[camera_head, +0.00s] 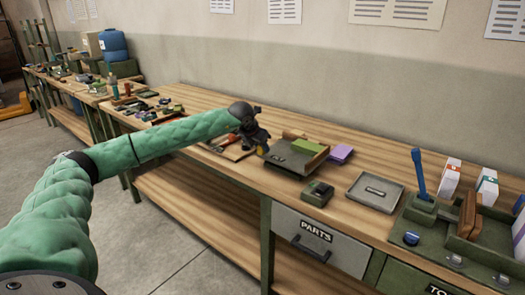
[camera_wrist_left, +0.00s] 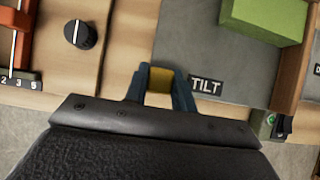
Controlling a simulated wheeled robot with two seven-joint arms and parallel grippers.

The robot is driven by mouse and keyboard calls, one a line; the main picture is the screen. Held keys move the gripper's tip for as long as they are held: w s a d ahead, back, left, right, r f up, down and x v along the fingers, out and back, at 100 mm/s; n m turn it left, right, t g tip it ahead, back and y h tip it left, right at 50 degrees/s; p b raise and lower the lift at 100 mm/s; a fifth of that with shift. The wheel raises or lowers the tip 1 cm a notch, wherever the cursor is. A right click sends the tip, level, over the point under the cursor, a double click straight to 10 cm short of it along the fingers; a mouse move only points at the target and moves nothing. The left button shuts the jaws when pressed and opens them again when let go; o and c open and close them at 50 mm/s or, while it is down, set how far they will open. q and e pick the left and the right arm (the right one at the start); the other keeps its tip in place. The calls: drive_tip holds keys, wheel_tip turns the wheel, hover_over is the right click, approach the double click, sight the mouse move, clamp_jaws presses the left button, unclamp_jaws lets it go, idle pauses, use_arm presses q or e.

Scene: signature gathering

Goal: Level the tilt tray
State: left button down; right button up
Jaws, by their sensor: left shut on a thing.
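The tilt tray (camera_head: 284,160) is a grey panel with brown sides on the wooden workbench, in the middle of the head view. In the left wrist view the grey tray (camera_wrist_left: 190,50) carries a TILT label at its near edge, and a green block (camera_wrist_left: 264,18) lies on it. My left gripper (camera_head: 261,148) is at the tray's left front edge. Its blue fingers (camera_wrist_left: 161,88) are shut on a yellow tab (camera_wrist_left: 160,80) beside the label. Whether the tray is level is hard to tell. My right gripper is out of view.
A small green box (camera_head: 317,193) and a shallow grey tray (camera_head: 375,192) are to the right on the bench. A blue lever (camera_head: 418,172) stands farther right. A black knob (camera_wrist_left: 78,34) is left of the tab.

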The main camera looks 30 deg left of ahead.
use_arm(q)
drive_tip(key=shift+f, duration=0.1)
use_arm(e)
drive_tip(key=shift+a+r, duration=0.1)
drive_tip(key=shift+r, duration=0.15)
use_arm(q)
drive_tip(key=c, duration=1.2)
unclamp_jaws()
drive_tip(key=shift+o, duration=0.2)
drive_tip(key=shift+a, duration=0.1)
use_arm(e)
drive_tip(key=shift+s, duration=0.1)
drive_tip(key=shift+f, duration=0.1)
use_arm(q)
drive_tip(key=b+v, duration=0.2)
drive_tip(key=v, duration=0.5)
drive_tip(key=shift+s+r, duration=0.3)
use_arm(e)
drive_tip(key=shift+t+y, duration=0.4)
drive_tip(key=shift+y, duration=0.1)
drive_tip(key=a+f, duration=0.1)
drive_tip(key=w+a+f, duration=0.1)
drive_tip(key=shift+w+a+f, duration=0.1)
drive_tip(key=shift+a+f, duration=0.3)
